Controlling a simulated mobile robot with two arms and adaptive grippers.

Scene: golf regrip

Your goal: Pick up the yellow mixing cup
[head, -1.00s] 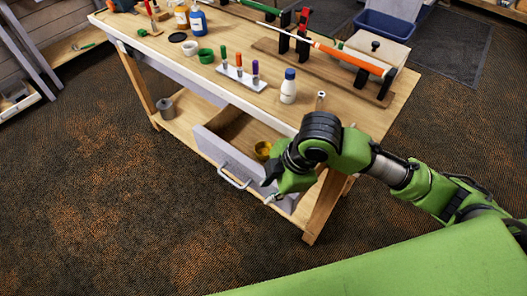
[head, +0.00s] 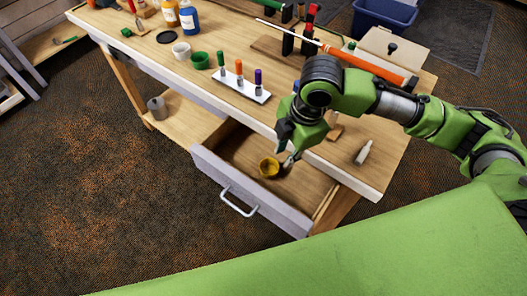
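The yellow mixing cup (head: 269,167) sits inside the open drawer (head: 222,178) under the workbench, towards its middle. My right gripper (head: 284,156) reaches down over the drawer, just right of the cup and close to its rim. Its fingers look apart, with nothing visible between them. Whether a finger touches the cup is hard to tell. My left gripper is not in view.
The bench top (head: 200,82) overhangs the drawer behind my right arm. On it stand a white pen rack (head: 240,88), a green cup (head: 200,61) and a white cup (head: 181,51).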

